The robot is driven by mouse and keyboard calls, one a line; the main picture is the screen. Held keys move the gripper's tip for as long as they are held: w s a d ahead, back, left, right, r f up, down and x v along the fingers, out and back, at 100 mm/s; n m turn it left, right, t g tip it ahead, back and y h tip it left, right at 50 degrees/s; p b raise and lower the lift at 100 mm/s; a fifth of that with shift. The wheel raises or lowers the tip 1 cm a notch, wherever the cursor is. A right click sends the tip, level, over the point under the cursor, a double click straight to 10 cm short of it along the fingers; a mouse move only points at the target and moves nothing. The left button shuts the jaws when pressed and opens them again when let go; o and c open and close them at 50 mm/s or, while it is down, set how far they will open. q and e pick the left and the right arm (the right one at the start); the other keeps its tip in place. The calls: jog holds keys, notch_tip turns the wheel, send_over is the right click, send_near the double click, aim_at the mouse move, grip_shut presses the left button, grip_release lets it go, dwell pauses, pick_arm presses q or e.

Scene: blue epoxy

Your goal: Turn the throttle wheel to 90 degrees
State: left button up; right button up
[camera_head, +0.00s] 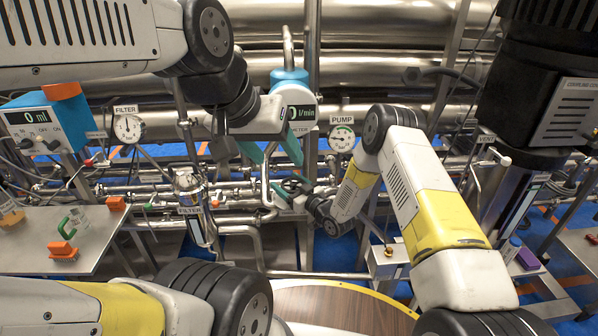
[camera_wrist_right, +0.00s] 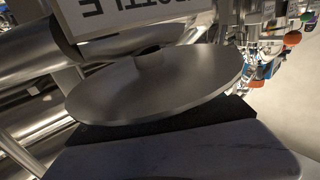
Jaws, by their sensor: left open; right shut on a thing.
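The throttle wheel shows in the right wrist view as a flat grey metal disc (camera_wrist_right: 150,85) with a small hub on its face. A partly cut-off, upside-down sign (camera_wrist_right: 125,14) stands behind it. My right gripper (camera_head: 284,193) is shut on the wheel, with a dark finger pad (camera_wrist_right: 165,128) against its near rim. In the head view the wheel is hard to make out around the right gripper's teal fingers, and its angle cannot be read. My left gripper (camera_head: 271,152) is open and empty, with its teal fingers above and slightly left of the right gripper.
A filter gauge (camera_head: 128,128) and a pump gauge (camera_head: 342,138) stand among the pipes. A teal flow meter (camera_head: 300,110) is just behind my left gripper. A metal table (camera_head: 50,222) with orange and green items is at the left. Pipes crowd the space around both grippers.

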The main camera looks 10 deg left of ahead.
aim_at(296, 188)
dwell(0.3)
jog(key=o, duration=1.4)
jog(key=v, duration=0.8)
jog(key=shift+w, duration=0.1)
